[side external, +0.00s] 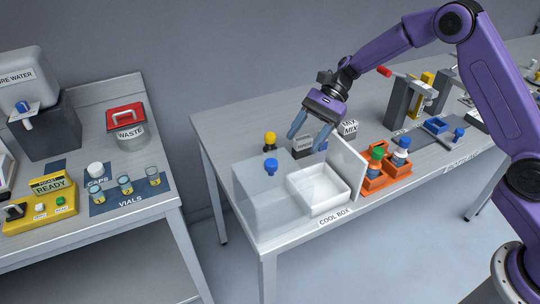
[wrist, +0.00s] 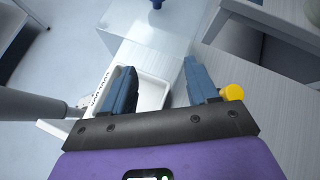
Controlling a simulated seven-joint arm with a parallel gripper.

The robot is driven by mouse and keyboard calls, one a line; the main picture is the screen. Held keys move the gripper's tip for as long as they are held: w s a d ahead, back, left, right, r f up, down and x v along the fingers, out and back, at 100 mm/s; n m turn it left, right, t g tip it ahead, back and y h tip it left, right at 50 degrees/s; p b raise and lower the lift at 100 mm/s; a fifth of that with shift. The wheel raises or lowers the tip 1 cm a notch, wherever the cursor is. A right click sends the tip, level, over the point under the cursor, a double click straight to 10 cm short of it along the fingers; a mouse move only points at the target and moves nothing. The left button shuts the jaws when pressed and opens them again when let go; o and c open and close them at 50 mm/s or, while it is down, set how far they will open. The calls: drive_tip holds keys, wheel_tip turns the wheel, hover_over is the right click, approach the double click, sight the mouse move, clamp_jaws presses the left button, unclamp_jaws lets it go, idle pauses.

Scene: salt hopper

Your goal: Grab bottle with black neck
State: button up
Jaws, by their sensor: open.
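My gripper (side external: 306,138) is open and empty above the table, behind the cool box; its fingers also show in the wrist view (wrist: 160,80). A yellow-capped bottle (side external: 269,139) stands behind the cool box, left of my gripper. Its yellow cap shows in the wrist view (wrist: 233,92), just outside the right finger; below the cap it looks dark in the side view. A blue-topped piece (side external: 270,166) shows at the clear box. A green-capped bottle (side external: 376,154) and a blue-capped bottle (side external: 403,143) stand in orange holders. Which neck is black is too small to tell.
The clear-walled cool box (side external: 253,205) with a white tray (side external: 310,203) and upright white lid (side external: 346,163) stands at the front. A grey labelled block (side external: 302,147) is near my fingers. Orange holders (side external: 370,183) stand to the right. The table's left rear is clear.

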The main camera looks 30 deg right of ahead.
sight(266, 142)
drive_tip(key=w+d+f+m+t+y, duration=0.1)
drive_tip(key=w+m, duration=0.1)
drive_tip(key=w, duration=0.1)
drive_tip(key=w+d+f+m+t+y, duration=0.1)
drive_tip(key=w+d+m, duration=0.1)
drive_tip(key=w, duration=0.2)
drive_tip(key=w+d+f+m+t+y, duration=0.1)
drive_tip(key=w+d+f+m, duration=0.1)
drive_tip(key=w, duration=0.1)
drive_tip(key=shift+w+d+m+t, duration=0.15)
drive_tip(key=shift+w+m+t, duration=0.1)
drive_tip(key=shift+m+t, duration=0.05)
drive_tip(key=x, duration=1.1)
drive_tip(key=shift+a+r, duration=0.2)
drive_tip(key=shift+a, duration=0.35)
drive_tip(key=c, duration=1)
